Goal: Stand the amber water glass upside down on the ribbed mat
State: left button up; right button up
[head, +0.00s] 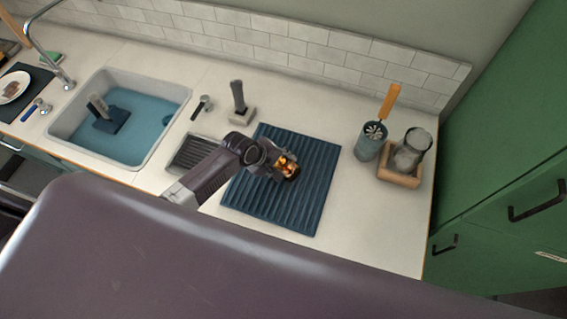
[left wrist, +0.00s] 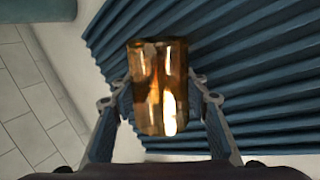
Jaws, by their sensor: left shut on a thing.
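The amber water glass (head: 286,165) is over the dark blue ribbed mat (head: 315,210) in the head view. My left gripper (head: 284,170) is shut on the glass. In the left wrist view the glass (left wrist: 158,88) stands out between the two fingers (left wrist: 160,112), with the ribbed mat (left wrist: 230,60) behind it. I cannot tell which end of the glass is its mouth, nor whether it touches the mat. My right gripper is not in view.
A brush in a holder (head: 240,113) is behind the mat. The mat's front part is clear.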

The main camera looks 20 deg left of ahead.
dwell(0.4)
pick_arm(q)
jog(key=o, duration=1.4)
jog(key=shift+o, duration=0.6)
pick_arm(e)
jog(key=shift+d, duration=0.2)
pick_arm(q)
jog(key=v, duration=1.2)
